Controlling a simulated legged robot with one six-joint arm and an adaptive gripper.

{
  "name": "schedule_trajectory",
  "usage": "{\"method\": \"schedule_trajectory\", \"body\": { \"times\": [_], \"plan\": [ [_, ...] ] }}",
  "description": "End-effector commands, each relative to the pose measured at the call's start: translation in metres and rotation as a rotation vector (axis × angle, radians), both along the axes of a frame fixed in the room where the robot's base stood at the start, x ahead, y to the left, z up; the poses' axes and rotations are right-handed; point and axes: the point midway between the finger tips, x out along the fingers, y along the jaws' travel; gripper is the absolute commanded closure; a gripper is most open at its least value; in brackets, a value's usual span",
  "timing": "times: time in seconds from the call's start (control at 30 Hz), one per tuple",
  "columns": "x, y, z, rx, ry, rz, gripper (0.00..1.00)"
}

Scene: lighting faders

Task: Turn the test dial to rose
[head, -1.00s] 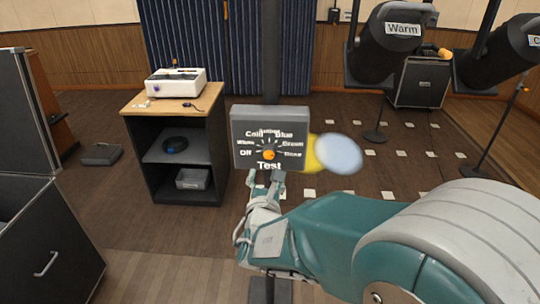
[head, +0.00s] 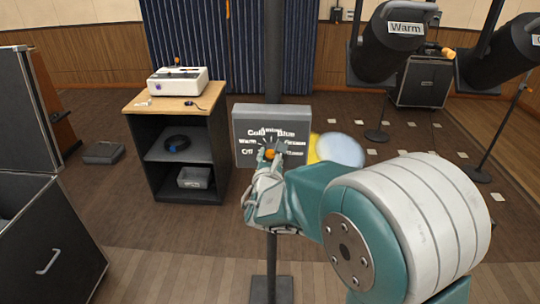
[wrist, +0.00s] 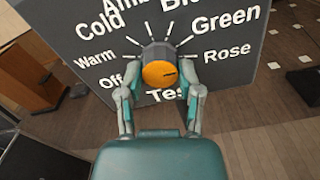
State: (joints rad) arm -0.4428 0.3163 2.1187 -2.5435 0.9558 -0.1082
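The grey test box (head: 243,150) stands on a dark post in the head view, with colour names printed on its front. Its dial (wrist: 158,73) has an orange face and a dark pointer mark at the face's right side, towards the Rose side. The Rose label (wrist: 227,50) is right of the dial; Off and Warm are to its left. My gripper (wrist: 161,84) is open, with one fingertip on each side of the dial. I cannot tell whether the fingertips touch it. In the head view my gripper (head: 270,150) covers the lower front of the box.
Behind the box at right are yellow and pale blue discs (head: 342,149). A dark lamp labelled Warm (head: 400,40) hangs at upper right. A wooden-topped cabinet (head: 135,103) stands left of the box. Open floor lies between it and the dark case (head: 45,225) at left.

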Motion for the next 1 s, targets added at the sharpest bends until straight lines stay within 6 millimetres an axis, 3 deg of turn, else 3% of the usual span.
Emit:
{"method": "schedule_trajectory", "body": {
  "times": [0.27, 0.7, 1.0],
  "plan": [
    [0.0006, 0.0012, 0.0006, 0.012, -0.002, 0.002, 1.0],
    [0.0007, 0.0013, 0.001, 0.267, -0.012, 0.001, 1.0],
    [0.0007, 0.0011, 0.001, 0.275, -0.012, 0.001, 1.0]
  ]
}}
